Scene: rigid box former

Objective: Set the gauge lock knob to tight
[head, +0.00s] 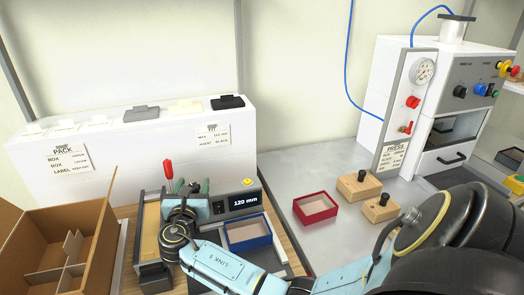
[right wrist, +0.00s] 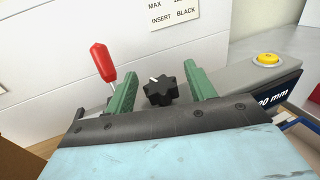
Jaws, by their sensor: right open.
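The gauge lock knob (right wrist: 161,91) is a black lobed knob in the right wrist view, with a small white mark on its top edge. My right gripper (right wrist: 159,88) is open, with one green finger on each side of the knob. A gap shows between the knob and the right finger; the left finger is closer to it. In the head view my right gripper (head: 192,186) is over the gauge unit, whose display (head: 246,202) reads 120 mm. The knob is not clearly visible there. My left gripper is not in view.
A red-handled lever (right wrist: 103,62) stands close by the left finger. A yellow button (right wrist: 268,59) is at the right. The white shelf block (head: 100,150) rises behind. A blue tray (head: 247,232) and a red tray (head: 315,207) lie nearby; an open carton (head: 30,235) is at left.

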